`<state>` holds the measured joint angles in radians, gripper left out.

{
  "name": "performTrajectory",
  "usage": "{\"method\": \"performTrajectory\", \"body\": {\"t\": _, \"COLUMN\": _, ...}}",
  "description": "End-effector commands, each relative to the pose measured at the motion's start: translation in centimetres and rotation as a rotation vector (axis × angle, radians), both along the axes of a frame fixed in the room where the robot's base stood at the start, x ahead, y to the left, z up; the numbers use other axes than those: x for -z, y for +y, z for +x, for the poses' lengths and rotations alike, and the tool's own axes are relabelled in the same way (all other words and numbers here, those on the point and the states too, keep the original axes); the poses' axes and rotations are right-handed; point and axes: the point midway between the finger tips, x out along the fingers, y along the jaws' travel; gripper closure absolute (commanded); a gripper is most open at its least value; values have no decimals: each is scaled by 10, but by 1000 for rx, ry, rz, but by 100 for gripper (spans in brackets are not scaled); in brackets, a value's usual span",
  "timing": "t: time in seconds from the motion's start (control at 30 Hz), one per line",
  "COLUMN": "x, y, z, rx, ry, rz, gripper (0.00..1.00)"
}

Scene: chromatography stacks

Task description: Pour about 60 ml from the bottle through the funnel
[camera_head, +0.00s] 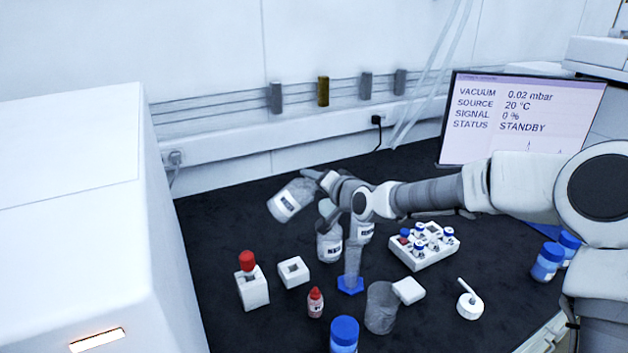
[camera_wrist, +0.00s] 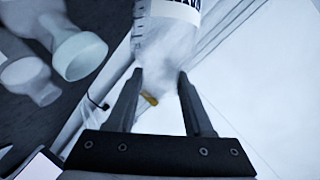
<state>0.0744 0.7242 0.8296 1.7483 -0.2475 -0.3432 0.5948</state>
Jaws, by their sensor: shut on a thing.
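A clear bottle with a white label (camera_head: 290,201) hangs tilted in the air, its body to the lower left. My gripper (camera_head: 316,178) is shut on its upper end. In the wrist view the bottle (camera_wrist: 166,50) sits between my two fingers (camera_wrist: 160,82), label at the top edge. The liquid level in it is not clear. A clear cylinder with a blue foot (camera_head: 351,284) stands upright below and right of my gripper. Its top is partly behind my wrist, and I cannot make out a funnel there. A pale, wide-mouthed thing (camera_wrist: 80,55) shows left in the wrist view, unclear which.
A clear beaker (camera_head: 381,307), a white block (camera_head: 408,290), a small red bottle (camera_head: 315,302) and a blue-capped jar (camera_head: 344,334) are in front. A vial rack (camera_head: 424,256) stands right. The back-left tabletop is clear.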

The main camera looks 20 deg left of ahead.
Motion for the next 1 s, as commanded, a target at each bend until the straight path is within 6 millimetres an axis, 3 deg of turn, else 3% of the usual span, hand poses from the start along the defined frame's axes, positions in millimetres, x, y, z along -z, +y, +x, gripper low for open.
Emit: {"method": "performTrajectory", "body": {"t": 1.0, "x": 6, "y": -3, "z": 2, "rx": 2, "ry": 91, "rz": 135, "gripper": 100}}
